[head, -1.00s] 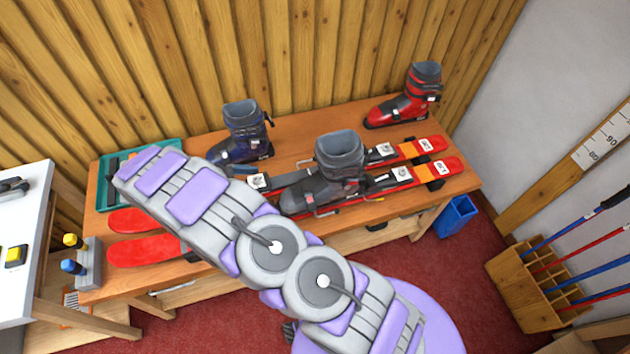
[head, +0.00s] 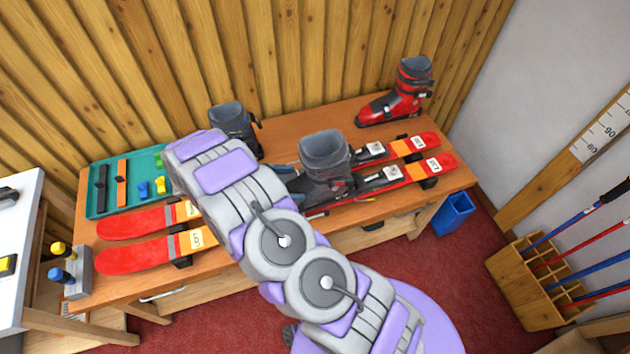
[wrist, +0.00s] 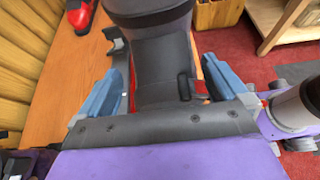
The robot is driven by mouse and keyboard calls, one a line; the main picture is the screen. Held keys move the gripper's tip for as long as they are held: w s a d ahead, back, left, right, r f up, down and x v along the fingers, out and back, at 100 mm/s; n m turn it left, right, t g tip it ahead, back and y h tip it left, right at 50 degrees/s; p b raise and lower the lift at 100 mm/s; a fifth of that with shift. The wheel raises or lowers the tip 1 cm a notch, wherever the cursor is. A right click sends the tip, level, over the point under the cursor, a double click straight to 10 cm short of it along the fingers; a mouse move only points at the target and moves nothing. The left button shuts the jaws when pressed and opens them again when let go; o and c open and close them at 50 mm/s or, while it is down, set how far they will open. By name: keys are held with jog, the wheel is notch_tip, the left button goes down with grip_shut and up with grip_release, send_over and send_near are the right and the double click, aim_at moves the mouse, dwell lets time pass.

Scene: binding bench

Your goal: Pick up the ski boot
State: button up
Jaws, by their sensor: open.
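The grey ski boot (head: 325,155) stands upright on the skis at the middle of the bench, its toe end partly hidden by my arm in the head view. In the wrist view the grey boot (wrist: 165,65) lies ahead and between the two blue fingers of my gripper (wrist: 162,62). The fingers are spread, one on each side of it; I cannot tell whether they touch it. A red boot (head: 398,97) stands at the back right.
Two red skis (head: 150,255) lie along the bench (head: 300,125). A green tray (head: 98,210) with small parts sits at the left. A blue bin (head: 453,215) and a pole rack (head: 525,290) stand on the floor at right. Bare bench lies behind the grey boot.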

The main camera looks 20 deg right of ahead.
aim_at(298, 184)
jog(key=x, duration=0.3)
jog(key=shift+s+d+r, duration=0.1)
jog(key=shift+d+r, duration=0.05)
jog(key=shift+r, duration=0.05)
jog(key=shift+d+f+b, duration=0.2)
jog(key=shift+f+b, duration=0.05)
jog(key=shift+b, duration=0.05)
jog(key=shift+a+f, duration=0.25)
jog(key=shift+a, duration=0.6)
jog(key=shift+d, duration=1.3)
jog(key=c, duration=0.3)
jog(key=shift+d, duration=0.15)
jog(key=shift+c, duration=1.7)
jog(key=shift+a, duration=0.75)
jog(key=c, duration=1)
jog(key=shift+r, duration=0.15)
